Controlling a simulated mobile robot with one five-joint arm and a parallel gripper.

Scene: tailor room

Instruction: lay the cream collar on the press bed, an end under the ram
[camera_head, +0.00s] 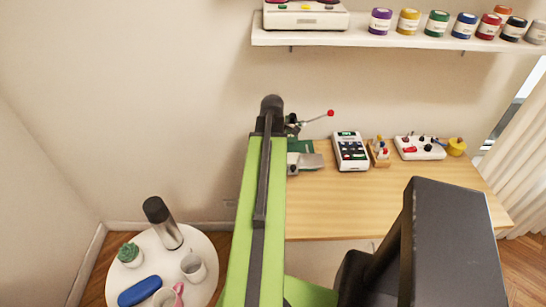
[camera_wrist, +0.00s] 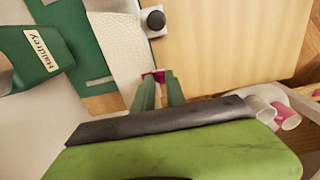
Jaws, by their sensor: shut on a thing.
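My gripper (camera_wrist: 158,82) is shut, its two green fingers meeting at crimson tips beside a cream textured piece. This piece, which looks like the cream collar (camera_wrist: 122,48), lies along the green press (camera_wrist: 80,30); its near edge is at the fingertips. I cannot tell where the collar ends and the press bed begins. A green block with a "Haldrey" label (camera_wrist: 40,55) stands to the left of it. In the head view the press (camera_head: 302,147) shows partly at the table's back left, with a red-knobbed lever. My arm hides the gripper and collar there.
The wooden table (camera_head: 385,205) has bare room at its front. A keypad device (camera_head: 350,151), a small wooden rack (camera_head: 379,152) and a white device (camera_head: 419,147) stand along its back. A round white table (camera_head: 197,245) with a flask and mugs is at the left.

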